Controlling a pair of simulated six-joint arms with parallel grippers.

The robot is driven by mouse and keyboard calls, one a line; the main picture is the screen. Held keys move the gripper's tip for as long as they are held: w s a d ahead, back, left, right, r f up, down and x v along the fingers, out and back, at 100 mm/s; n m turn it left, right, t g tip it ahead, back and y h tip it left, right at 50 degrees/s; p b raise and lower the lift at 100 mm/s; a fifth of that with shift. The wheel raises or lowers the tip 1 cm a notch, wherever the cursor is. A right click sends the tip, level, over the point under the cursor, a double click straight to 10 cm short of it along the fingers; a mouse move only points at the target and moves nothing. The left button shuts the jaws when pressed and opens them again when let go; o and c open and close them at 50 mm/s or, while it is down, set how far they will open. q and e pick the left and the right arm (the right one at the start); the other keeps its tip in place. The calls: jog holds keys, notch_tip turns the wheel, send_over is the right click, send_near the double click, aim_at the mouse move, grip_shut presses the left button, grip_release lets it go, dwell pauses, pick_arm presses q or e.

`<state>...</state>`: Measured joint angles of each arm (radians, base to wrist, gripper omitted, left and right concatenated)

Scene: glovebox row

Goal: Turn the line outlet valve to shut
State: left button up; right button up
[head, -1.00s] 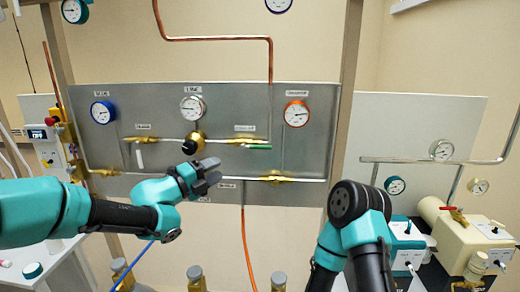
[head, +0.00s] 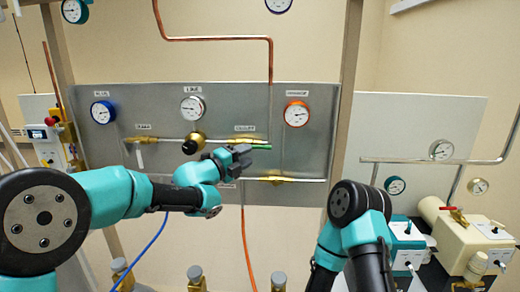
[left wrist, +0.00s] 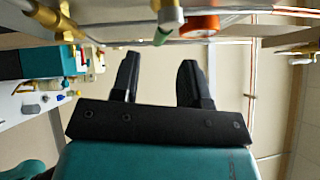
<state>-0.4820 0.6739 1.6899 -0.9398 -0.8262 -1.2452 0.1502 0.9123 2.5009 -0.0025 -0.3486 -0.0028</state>
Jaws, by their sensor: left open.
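A brass valve with a green lever (head: 259,146) sits at the right end of the upper line on the grey panel (head: 225,105). The lever lies roughly level, along the pipe. The label above it is too small to read, so I cannot confirm it as the line outlet valve. My right gripper is out of view.
A brass regulator with a black knob (head: 192,144) and a white-levered valve (head: 139,150) share the upper line. A lower pipe with a brass valve (head: 277,180) runs beneath. An orange-rimmed gauge (head: 296,113) is at the upper right.

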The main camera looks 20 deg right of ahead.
aim_at(260, 148)
pick_arm(q)
jog(key=x, duration=0.6)
jog(key=shift+d, duration=0.15)
grip_shut()
dwell(0.4)
